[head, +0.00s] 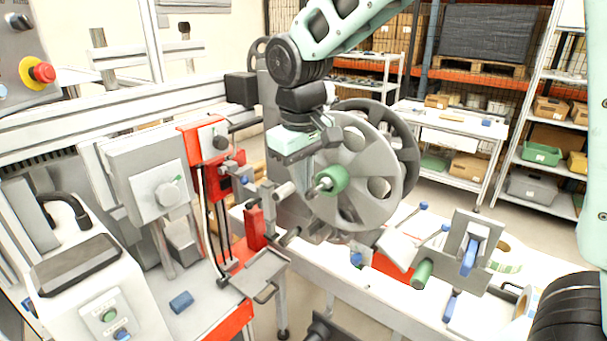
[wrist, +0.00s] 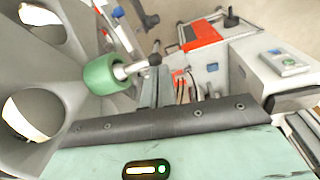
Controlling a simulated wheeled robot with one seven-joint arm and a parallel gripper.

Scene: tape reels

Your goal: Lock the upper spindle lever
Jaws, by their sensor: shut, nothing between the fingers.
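The upper spindle has a green hub (head: 335,179) in front of a large grey reel (head: 362,150). A short metal shaft with a dark ball-ended lever (head: 323,184) sticks out of the hub. In the wrist view the green hub (wrist: 104,74) is at left, with the lever's dark knob (wrist: 155,59) at its right end. My gripper (wrist: 158,88) is shut and empty, pointing past the hub's lower right side. In the head view its pale green body is just above and left of the hub; the fingertips are hard to make out there. Contact with the lever cannot be told.
A second green roller (head: 423,273) and a blue handle (head: 469,257) are at lower right. The red-and-grey machine head (head: 212,150) stands close on the left. A control box (head: 108,310) is at lower left. A white table (head: 445,130) stands behind.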

